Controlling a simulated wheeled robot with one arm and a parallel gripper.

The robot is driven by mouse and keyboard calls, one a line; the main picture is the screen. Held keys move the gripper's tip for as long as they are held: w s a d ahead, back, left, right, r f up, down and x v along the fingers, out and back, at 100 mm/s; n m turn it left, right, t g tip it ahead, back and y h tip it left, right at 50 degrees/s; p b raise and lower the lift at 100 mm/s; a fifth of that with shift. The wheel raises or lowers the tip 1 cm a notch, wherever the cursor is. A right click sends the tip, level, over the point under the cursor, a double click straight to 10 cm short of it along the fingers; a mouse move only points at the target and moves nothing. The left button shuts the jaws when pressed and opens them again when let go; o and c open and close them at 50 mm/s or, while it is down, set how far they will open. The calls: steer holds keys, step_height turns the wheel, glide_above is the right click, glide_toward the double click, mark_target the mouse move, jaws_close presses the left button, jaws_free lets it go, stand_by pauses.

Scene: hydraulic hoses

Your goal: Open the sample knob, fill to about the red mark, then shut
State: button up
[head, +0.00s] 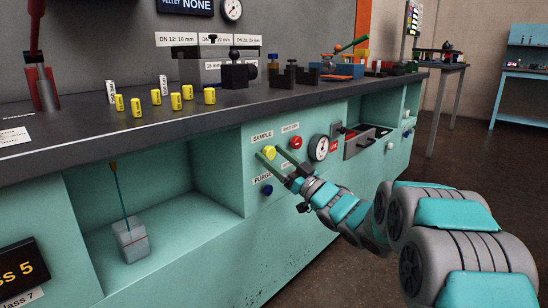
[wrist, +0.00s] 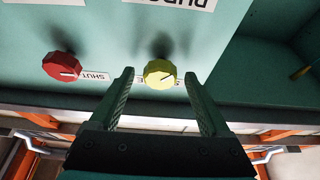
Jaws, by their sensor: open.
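The yellow sample knob (head: 270,152) is on the green panel under the "SAMPLE" label (head: 262,136). My gripper (head: 268,153) is open, with one finger on each side of this knob. In the wrist view the yellow knob (wrist: 160,73) sits between the fingertips with gaps; its dark pointer line is slanted. A clear sample container (head: 131,240) with a red mark stands in the alcove at left. A thin dark blue-green line (head: 121,197), apparently liquid, runs from the brass nozzle (head: 113,165) down to the container. I cannot tell the level inside.
A red knob (head: 296,142) is close beside the yellow one, with a "SHUT" plate (wrist: 95,76) near it in the wrist view. A blue knob (head: 267,190) is below, by "PURGE". A gauge (head: 318,148) is to the right. The bench top (head: 190,124) overhangs the panel.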

jaws_close()
stand_by(0.8)
